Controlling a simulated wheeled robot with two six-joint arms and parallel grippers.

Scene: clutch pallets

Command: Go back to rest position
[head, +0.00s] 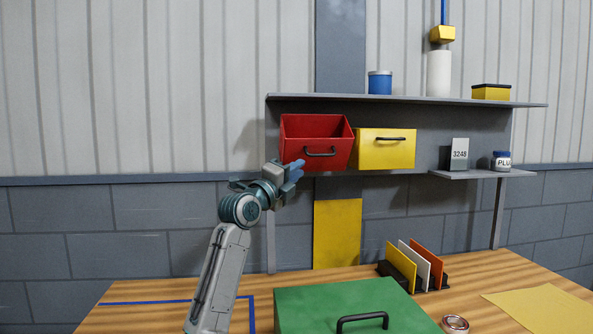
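My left gripper (297,170) is raised in front of the wall, at the lower left corner of the red drawer (317,137). Its fingers look close together, but they are small and seen from behind, so I cannot tell whether they are open or shut. I see nothing held in them. The red drawer is pulled out and open at the top, with a dark handle on its front. I cannot tell whether the fingers touch it. My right gripper is not in view.
A yellow drawer (387,150) hangs beside the red one under the shelf (420,100). Below, a green box (330,303) with a black handle, a file rack (423,285) and a small tin (455,324) stand on the wooden table (165,315). The table's left part is clear.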

